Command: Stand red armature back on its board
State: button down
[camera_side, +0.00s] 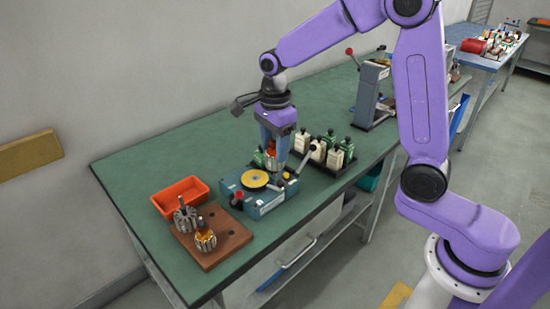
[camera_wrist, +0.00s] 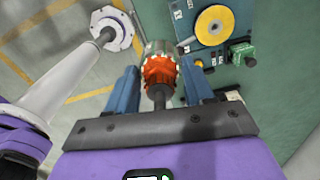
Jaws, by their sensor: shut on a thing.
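My gripper (camera_side: 274,155) is shut on the red armature (camera_side: 270,161), just behind the winder. In the wrist view the armature (camera_wrist: 160,72) lies between my two blue fingers, its shaft pointing back to the palm and its grey core beyond the red winding. The brown board (camera_side: 236,236) lies at the table's near left. Two other armatures stand on it: a bare grey one (camera_side: 184,216) at the back left and one with an orange-yellow winding (camera_side: 205,238) at the front. The board's right part shows open holes. The fingers partly hide the red armature in the side view.
The blue-grey winder (camera_side: 265,207) with a yellow disc stands between my gripper and the board. An orange bin (camera_side: 180,194) sits behind the board. The table's back left is clear.

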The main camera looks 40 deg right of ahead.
jog(key=w+a+f, duration=0.3)
jog(key=a+f, duration=0.9)
jog(key=f, duration=0.1)
jog(key=shift+w+a+f, duration=0.25)
jog(key=shift+w+a, duration=0.05)
jog(key=shift+w, duration=0.1)
jog(key=shift+f, duration=1.4)
jog(key=shift+c, duration=1.7)
grip_release()
jog(key=shift+r, duration=2.25)
